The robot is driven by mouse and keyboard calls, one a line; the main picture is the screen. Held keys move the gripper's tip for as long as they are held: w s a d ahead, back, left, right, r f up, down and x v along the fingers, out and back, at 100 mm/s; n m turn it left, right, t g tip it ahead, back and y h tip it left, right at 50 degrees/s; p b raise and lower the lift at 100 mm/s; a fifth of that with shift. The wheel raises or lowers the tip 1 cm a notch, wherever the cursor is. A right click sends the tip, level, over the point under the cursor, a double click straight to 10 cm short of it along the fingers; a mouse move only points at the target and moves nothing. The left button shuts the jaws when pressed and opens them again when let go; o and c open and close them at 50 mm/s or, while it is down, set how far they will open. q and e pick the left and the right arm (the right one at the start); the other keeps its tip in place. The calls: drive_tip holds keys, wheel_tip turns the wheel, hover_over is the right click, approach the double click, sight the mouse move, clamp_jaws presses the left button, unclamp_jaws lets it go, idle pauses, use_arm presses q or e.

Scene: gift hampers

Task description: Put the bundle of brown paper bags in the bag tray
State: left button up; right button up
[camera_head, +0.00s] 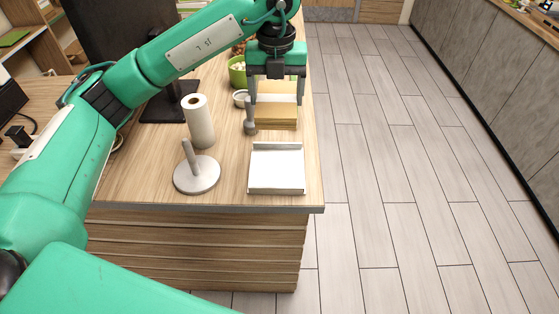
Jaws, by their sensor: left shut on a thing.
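The bundle of brown paper bags (276,115) is a flat tan stack near the right edge of the wooden counter. My left gripper (276,103) reaches down from above, with one finger on each side of the bundle, and is shut on it. Whether the bundle still touches the counter I cannot tell. The bag tray (277,188), white and shallow with a raised back wall, lies empty just in front of the bundle, near the counter's front right corner. My right gripper is out of view.
A grey upright-peg holder (197,176) stands left of the tray, with a white paper roll (199,122) behind it. A small grey object (249,124) is beside the bundle. A green pot (237,76), white bowl (241,98) and dark monitor (120,40) are behind. Open floor lies right.

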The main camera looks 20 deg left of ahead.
use_arm(q)
wheel_tip(320, 180, down, 15)
drive_tip(key=p, duration=0.3)
drive_tip(key=shift+s+f, duration=0.1)
wheel_tip(320, 180, down, 4)
drive_tip(key=shift+r+p, duration=0.15)
drive_tip(key=shift+p, duration=0.4)
drive_tip(key=shift+f, duration=0.35)
drive_tip(key=shift+f, duration=0.1)
drive_tip(key=shift+f, duration=0.15)
drive_tip(key=o, duration=1.1)
